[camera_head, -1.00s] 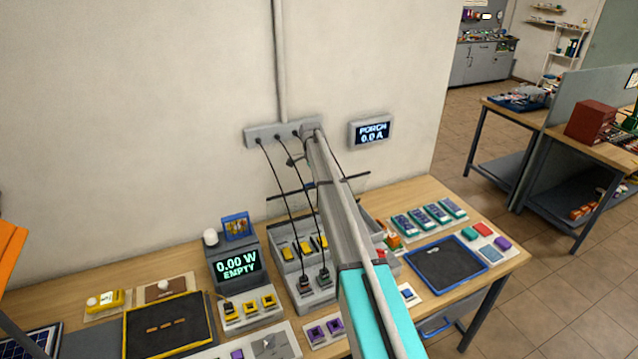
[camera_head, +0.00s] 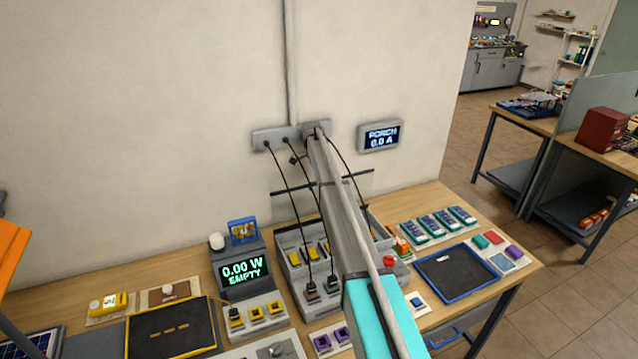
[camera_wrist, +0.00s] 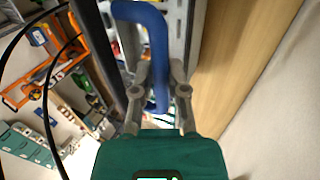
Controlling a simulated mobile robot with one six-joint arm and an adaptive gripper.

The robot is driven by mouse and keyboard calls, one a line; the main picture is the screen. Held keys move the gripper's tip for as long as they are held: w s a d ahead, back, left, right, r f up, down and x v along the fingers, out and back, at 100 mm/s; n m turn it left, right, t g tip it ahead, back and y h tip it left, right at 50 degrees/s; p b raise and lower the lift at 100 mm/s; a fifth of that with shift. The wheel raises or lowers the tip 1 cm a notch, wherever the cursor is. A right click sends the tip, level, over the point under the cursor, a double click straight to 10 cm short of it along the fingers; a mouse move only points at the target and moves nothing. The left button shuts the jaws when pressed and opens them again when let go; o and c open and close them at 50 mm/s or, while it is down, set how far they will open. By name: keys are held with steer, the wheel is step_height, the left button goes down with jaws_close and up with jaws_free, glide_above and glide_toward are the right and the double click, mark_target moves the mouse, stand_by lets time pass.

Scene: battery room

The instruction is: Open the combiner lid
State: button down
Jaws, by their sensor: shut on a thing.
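The combiner (camera_head: 297,284) is a grey open box at the middle of the bench, with yellow parts inside and black cables plugged into its front. Its see-through lid (camera_head: 290,201) stands raised at the back of the box, its dark edge in front of the wall. My arm covers part of both box and lid in the head view, and hides my gripper there. In the wrist view my gripper (camera_wrist: 159,74) is shut on a blue handle (camera_wrist: 150,22), which passes between the two fingers. The handle sits beside a dark bar and a grey frame.
Black cables hang from the wall strip (camera_head: 270,138) down to the box, close to my arm. A meter reading 0.00 W EMPTY (camera_head: 243,270) stands left of the box. A blue-edged tray (camera_head: 455,272) lies to the right. The wall is close behind the lid.

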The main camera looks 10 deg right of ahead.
steer(key=shift+w+d, duration=0.15)
steer(key=shift+d, duration=0.05)
steer(key=c, duration=0.7)
jaws_free()
steer(key=shift+d, duration=0.1)
steer(key=shift+o, duration=0.2)
steer(key=shift+a, duration=0.2)
